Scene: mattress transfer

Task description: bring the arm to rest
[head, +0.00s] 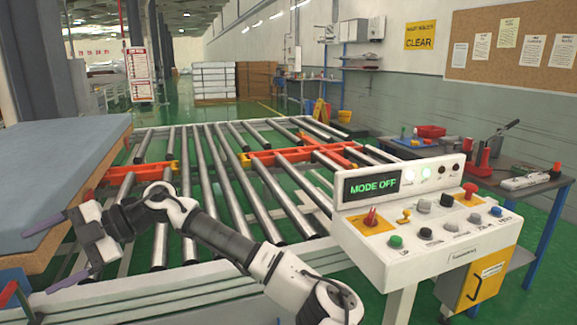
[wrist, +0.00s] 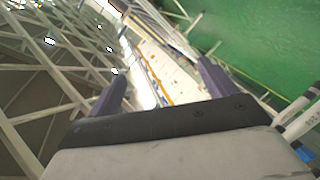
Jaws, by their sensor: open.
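My arm reaches from the bottom middle to the left in the head view, over the front of the roller conveyor (head: 215,185). My gripper (head: 54,252) is at the far left, near the edge of the mattress stack. Its two dark fingers are spread apart with nothing between them. In the wrist view my gripper (wrist: 158,80) also shows both fingers apart and empty. Behind it there are the ceiling beams, a pale wall and green floor, tilted. The gap between my gripper and the stack is hard to judge.
A blue-grey mattress (head: 65,175) lies at the left. A control panel (head: 425,220) with buttons and a "MODE OFF" display (head: 373,184) stands at the right, close to my arm. A work table (head: 515,185) with tools is behind it. Orange parts (head: 290,155) sit among the rollers.

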